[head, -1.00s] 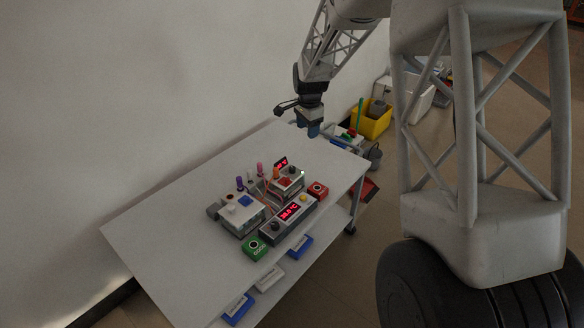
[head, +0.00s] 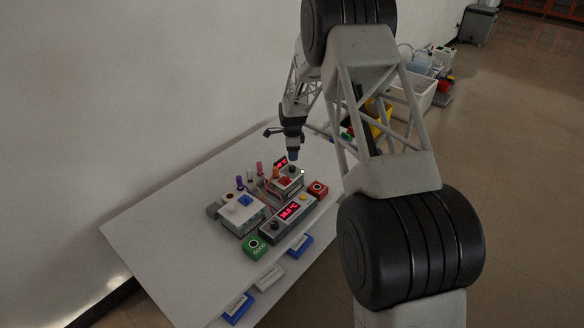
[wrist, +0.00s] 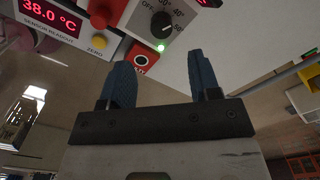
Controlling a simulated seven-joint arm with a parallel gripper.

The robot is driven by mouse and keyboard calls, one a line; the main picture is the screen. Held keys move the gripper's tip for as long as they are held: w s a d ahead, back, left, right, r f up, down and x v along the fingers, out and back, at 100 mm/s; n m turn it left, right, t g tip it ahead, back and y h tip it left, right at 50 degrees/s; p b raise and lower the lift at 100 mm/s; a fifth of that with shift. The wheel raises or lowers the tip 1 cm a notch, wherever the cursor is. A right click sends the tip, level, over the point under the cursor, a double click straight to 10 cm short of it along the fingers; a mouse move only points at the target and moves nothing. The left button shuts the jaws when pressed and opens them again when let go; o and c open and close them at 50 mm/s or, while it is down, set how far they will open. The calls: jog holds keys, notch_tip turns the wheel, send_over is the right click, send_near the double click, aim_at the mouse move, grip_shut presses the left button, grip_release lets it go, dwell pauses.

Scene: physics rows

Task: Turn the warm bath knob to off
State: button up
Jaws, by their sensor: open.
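The warm bath (head: 287,186) is a light box with a red patch, a small lit display behind it and a green light at its right corner. My gripper (head: 293,155) is above the box's back part in the head view. In the wrist view its two blue fingers (wrist: 161,72) are apart with nothing between them, and the knob lies beyond the tips.
A grey sensor readout (head: 289,211) showing 38.0 stands in front, between a green button box (head: 255,247) and a red button box (head: 317,190). A white box with a blue top patch (head: 242,211) and upright coloured handles stand left. The table's left side (head: 150,230) is clear.

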aim_at(292, 167)
jog(key=shift+w+f, duration=0.15)
jog(key=shift+f, duration=0.1)
jog(key=shift+f, duration=3.9)
jog(key=shift+c, duration=0.3)
jog(key=c, duration=0.9)
jog(key=shift+o, duration=0.2)
